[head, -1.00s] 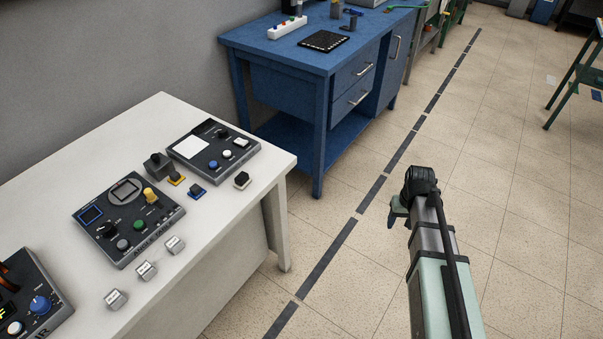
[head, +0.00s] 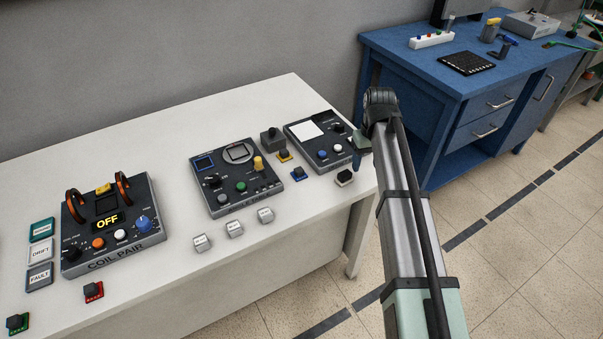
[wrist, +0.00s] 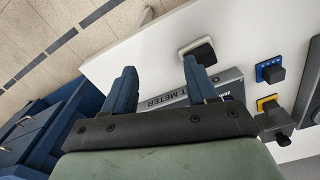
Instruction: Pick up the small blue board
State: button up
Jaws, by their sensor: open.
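The small blue board (head: 299,175), with a dark block on top, lies on the white table between the middle and right instrument panels, near a yellow board (head: 284,155). In the wrist view the blue board (wrist: 270,72) is to the right of my gripper (wrist: 158,68), apart from it. My gripper (head: 362,145) is open above the table's right end in the head view, beside the right panel; its two blue fingers show empty in the wrist view. A white board with a black block (head: 344,177) sits to the right of the blue board.
The coil pair panel (head: 110,220), middle panel (head: 236,180) and right panel (head: 320,140) stand on the white table (head: 170,155). Several small white blocks lie in front of the middle panel. A blue bench (head: 420,75) stands behind to the right.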

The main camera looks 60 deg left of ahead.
aim_at(299, 169)
jog(key=s+a+r+n, duration=0.2)
jog(key=s+a+r, duration=0.2)
jog(key=s+a, duration=0.3)
jog(key=s+a+r+n, duration=0.1)
jog(key=s+a+r, duration=0.4)
jog(key=s, duration=0.3)
jog(key=f, duration=1.4)
jog(key=shift+s+d, duration=0.1)
jog(key=shift+s, duration=0.2)
jog(key=shift+r, duration=0.1)
grip_shut()
